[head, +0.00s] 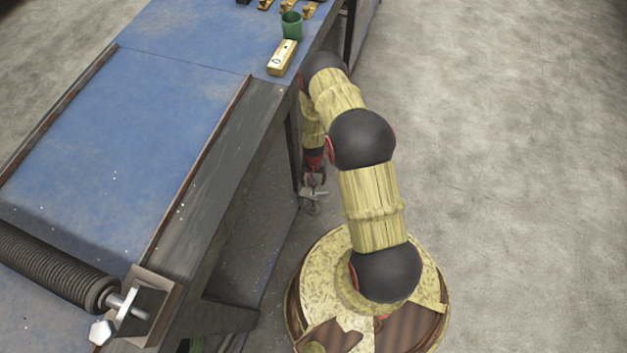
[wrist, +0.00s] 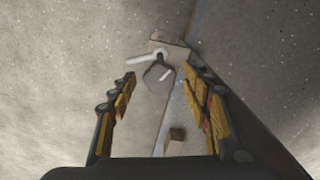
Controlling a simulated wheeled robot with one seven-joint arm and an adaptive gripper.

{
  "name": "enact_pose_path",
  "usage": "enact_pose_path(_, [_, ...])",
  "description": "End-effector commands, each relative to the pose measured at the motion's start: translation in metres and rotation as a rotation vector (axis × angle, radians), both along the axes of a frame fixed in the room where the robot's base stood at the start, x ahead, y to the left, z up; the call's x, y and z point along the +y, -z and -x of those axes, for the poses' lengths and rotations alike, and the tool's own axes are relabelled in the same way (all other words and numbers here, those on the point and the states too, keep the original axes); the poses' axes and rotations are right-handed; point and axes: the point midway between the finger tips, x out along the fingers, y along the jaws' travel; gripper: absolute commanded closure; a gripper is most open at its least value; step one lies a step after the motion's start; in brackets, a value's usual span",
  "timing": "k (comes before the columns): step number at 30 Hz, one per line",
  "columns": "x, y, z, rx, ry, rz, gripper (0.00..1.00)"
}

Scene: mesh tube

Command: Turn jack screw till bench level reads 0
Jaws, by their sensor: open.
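The jack screw shows in the wrist view as a grey faceted head (wrist: 157,78) with pale bars by a light plate. My gripper (wrist: 163,86) is open, its fingers on either side of that head in the picture; I see no clear contact. In the head view my gripper (head: 314,183) hangs low beside the bench, and I cannot separate it well from the screw there. The bench level (head: 281,60) is a yellowish block with a small dial on the blue bench (head: 180,100); its reading is too small to make out.
A green cup (head: 291,25) stands just behind the level, with several small brass-coloured pieces further back. A dark ribbed roller (head: 55,270) with a bolt lies across the near left end of the bench. The concrete floor (head: 500,150) to the right is clear.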

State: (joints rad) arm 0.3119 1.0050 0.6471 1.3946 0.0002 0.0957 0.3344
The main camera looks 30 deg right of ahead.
Motion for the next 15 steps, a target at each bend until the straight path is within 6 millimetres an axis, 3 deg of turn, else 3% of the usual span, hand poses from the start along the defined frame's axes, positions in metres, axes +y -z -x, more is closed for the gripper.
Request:
enact_pose_path(5, [0.0, -0.019, -0.002, -0.002, 0.0, 0.0, 0.51])
enact_pose_path(15, [-0.001, -0.081, -0.002, -0.003, 0.0, 0.001, 0.51])
